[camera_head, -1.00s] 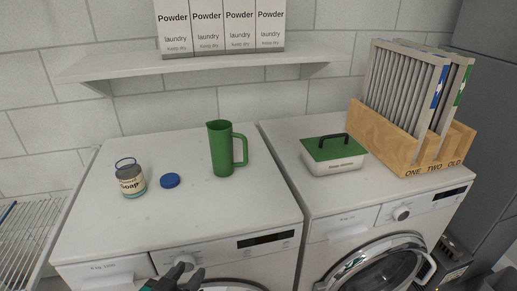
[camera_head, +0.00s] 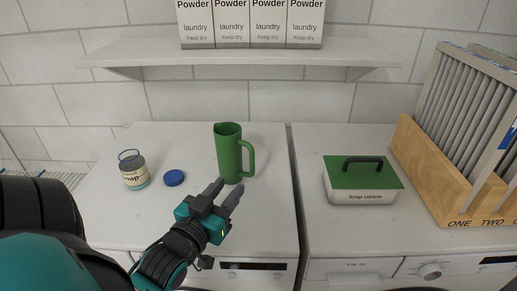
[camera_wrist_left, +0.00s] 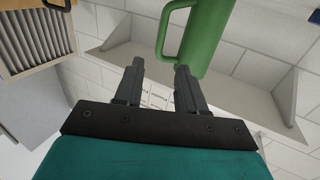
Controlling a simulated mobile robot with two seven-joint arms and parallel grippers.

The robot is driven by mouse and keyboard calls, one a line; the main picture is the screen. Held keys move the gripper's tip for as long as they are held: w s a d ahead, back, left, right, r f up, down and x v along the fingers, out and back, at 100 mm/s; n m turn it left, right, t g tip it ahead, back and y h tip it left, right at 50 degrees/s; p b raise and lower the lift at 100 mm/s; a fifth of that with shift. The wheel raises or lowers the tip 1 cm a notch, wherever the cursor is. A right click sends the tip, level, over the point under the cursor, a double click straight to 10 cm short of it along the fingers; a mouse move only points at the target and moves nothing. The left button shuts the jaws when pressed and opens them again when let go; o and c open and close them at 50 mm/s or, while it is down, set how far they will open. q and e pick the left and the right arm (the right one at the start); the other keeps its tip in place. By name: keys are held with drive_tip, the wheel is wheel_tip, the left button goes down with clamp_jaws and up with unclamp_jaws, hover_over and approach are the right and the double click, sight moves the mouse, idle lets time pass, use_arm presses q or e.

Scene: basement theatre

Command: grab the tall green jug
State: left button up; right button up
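The tall green jug (camera_head: 228,153) stands upright on the left washing machine, its handle on the right side. My left gripper (camera_head: 225,188) is in front of and just below the jug in the head view, its two fingers apart with nothing between them. In the left wrist view the jug (camera_wrist_left: 207,35) is at the top, beyond the open fingers (camera_wrist_left: 160,72), with its handle to the left; its top part is cut off. I cannot tell from these views whether a finger touches the jug. My right gripper is in neither view.
A soap jar (camera_head: 134,172) and a blue lid (camera_head: 174,178) are left of the jug. A green-lidded soap tablet box (camera_head: 360,181) and a wooden filter crate (camera_head: 433,183) stand on the right machine. A shelf (camera_head: 240,58) with powder boxes (camera_head: 250,24) hangs above.

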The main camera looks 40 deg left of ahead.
sight(251, 157)
use_arm(q)
drive_tip(key=x, duration=1.2)
drive_tip(key=shift+w+a+r, duration=0.15)
drive_tip(key=shift+w+r, duration=0.2)
drive_tip(key=shift+c, duration=0.4)
clamp_jaws()
drive_tip(key=shift+r, duration=0.1)
